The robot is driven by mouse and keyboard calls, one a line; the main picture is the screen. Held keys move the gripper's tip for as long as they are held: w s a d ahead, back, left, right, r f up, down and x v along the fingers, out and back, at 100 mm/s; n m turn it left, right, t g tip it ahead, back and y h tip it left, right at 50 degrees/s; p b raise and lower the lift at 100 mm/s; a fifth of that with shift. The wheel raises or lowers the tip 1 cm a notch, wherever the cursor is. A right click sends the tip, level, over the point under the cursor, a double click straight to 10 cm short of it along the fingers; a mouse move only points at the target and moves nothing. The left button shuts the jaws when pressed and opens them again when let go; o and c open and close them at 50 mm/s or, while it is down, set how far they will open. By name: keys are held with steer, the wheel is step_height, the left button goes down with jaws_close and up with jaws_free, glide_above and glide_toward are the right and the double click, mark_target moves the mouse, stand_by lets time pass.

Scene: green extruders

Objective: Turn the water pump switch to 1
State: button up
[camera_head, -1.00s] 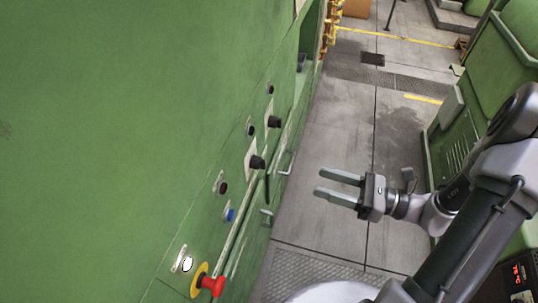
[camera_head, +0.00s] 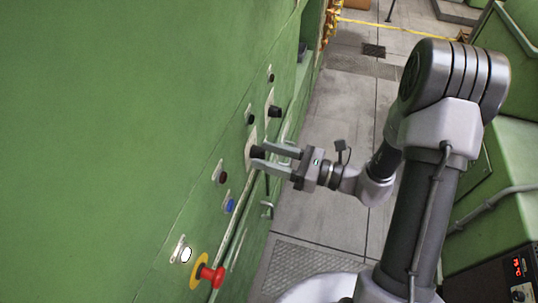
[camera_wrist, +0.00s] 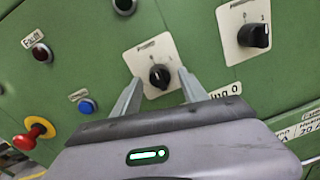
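A black rotary switch (camera_wrist: 159,77) on a white plate (camera_wrist: 136,57) sits on the green panel. The plate has a small label too blurred to read and a 0 mark above the knob. The switch also shows in the head view (camera_head: 257,152). My gripper (camera_wrist: 160,85) is open, with one finger on each side of this knob. In the head view my gripper (camera_head: 263,155) reaches the panel from the right. I cannot tell whether the fingers touch the knob, or its exact angle. A second black switch (camera_wrist: 254,36), marked 0 and 1, is on another plate to the upper right.
A blue button (camera_wrist: 87,106), a dark red button (camera_wrist: 41,53) and a red emergency stop (camera_wrist: 32,131) on yellow are left of the switch. Metal handles (camera_head: 267,210) stick out from the panel below. The grey floor (camera_head: 340,120) right of the panel is open.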

jaws_close()
steer(key=shift+r+p, duration=0.1)
steer(key=shift+p, duration=0.2)
steer(key=m+p, duration=0.5)
steer(key=shift+r+m, duration=0.2)
steer(key=shift+m, duration=0.1)
steer(key=shift+f+m+p, duration=0.1)
steer(key=shift+m+p, duration=1.95)
steer(key=shift+m, duration=0.85)
steer(key=shift+g, duration=0.4)
